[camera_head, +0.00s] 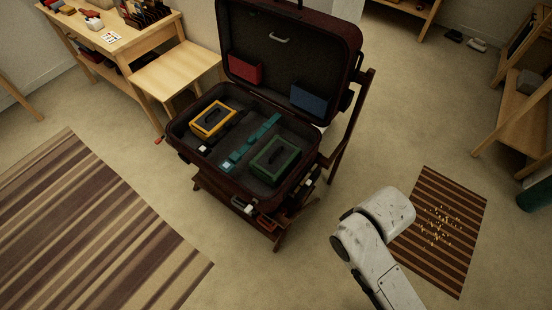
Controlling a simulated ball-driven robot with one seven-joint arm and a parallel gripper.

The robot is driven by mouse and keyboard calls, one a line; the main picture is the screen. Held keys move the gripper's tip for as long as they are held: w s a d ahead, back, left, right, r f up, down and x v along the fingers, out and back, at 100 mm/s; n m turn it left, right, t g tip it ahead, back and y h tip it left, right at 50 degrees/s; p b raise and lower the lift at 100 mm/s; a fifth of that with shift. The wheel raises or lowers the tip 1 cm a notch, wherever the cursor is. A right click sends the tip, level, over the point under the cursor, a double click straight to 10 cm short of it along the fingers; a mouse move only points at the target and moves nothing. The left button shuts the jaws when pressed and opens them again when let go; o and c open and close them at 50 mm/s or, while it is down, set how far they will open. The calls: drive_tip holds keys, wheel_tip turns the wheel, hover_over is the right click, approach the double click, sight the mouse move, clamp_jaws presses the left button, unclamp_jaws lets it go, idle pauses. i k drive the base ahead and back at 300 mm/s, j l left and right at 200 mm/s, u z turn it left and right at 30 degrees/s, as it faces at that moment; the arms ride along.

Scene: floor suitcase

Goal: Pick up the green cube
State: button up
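A green box-like block (276,160) with a dark top lies in the right front part of the open suitcase's base (262,190). It is the green thing closest to a cube that I can make out. A teal-green strip (250,143) lies just to its left, with a small pale piece at its near end. My white arm shows at the lower right, to the right of the suitcase and apart from it. My gripper is not in view, so its opening cannot be seen.
A yellow box (213,119) lies in the suitcase's left part. Its raised lid (290,55) holds a red block (245,69) and a blue block (309,98). A wooden stand (277,238) carries the suitcase. A wooden bench (176,70) stands behind left. Striped rugs lie on both sides.

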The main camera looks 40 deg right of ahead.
sight(278, 157)
drive_tip(key=i+j+z, duration=0.1)
drive_tip(key=j, duration=0.25)
drive_tip(key=i+j+z, duration=0.1)
drive_tip(key=i+j, duration=0.15)
drive_tip(key=i+j+z, duration=0.1)
drive_tip(key=j, duration=0.35)
drive_tip(key=i+j+z, duration=0.1)
drive_tip(key=j, duration=0.25)
drive_tip(key=i+j+z, duration=0.15)
drive_tip(key=j, duration=0.2)
drive_tip(key=z, duration=0.65)
drive_tip(key=i+j, duration=0.05)
